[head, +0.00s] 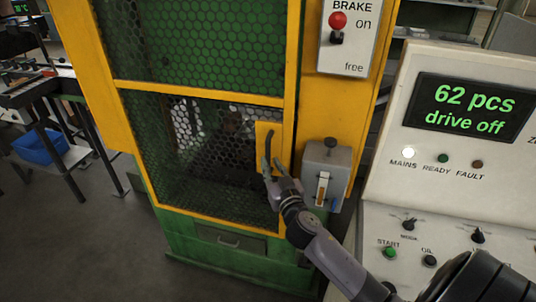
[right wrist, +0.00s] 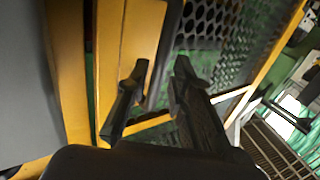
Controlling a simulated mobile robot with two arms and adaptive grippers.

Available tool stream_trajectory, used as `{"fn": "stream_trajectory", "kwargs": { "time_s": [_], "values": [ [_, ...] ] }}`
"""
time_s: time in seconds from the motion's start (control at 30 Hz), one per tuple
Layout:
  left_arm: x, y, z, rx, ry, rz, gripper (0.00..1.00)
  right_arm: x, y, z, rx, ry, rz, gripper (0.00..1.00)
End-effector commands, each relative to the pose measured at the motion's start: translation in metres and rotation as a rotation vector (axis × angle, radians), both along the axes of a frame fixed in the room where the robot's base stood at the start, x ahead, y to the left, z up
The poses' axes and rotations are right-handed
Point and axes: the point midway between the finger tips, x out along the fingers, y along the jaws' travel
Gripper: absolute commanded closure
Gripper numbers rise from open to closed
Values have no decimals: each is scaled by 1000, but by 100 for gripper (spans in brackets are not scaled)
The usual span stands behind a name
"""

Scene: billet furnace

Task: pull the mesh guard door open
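The mesh guard door (head: 200,150) is the lower yellow-framed panel of the green and yellow machine in the head view; it looks shut. Its dark upright handle (head: 268,150) is on a yellow plate at the door's right edge. My right gripper (head: 278,178) is at the handle's lower end. In the right wrist view its two fingers (right wrist: 157,80) are apart, with the dark handle (right wrist: 168,45) showing between them or just beyond; I cannot tell whether they touch it. My left gripper is not in view.
A grey latch box (head: 326,172) sits just right of the handle. A brake panel (head: 346,35) with a red knob is above. The control console (head: 440,180), reading "62 pcs drive off", stands close on the right. The floor (head: 90,245) at left front is clear; a blue bin (head: 42,147) lies beyond.

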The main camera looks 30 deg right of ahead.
Motion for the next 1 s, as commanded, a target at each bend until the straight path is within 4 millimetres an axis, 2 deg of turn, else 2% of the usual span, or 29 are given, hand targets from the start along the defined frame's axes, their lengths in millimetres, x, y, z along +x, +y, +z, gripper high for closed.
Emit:
{"fn": "stream_trajectory", "kwargs": {
  "time_s": [0.1,0.23,0.63,0.93,1.0],
  "values": [
    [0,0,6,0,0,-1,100,19,-6,2,-2,0,-1,79],
    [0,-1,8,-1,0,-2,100,30,-9,1,-1,0,0,79],
    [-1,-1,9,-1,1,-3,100,36,-10,0,0,0,0,79],
    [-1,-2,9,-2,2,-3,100,36,-10,0,0,0,0,99],
    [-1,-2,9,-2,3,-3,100,36,-10,0,0,0,0,100]
  ]
}}
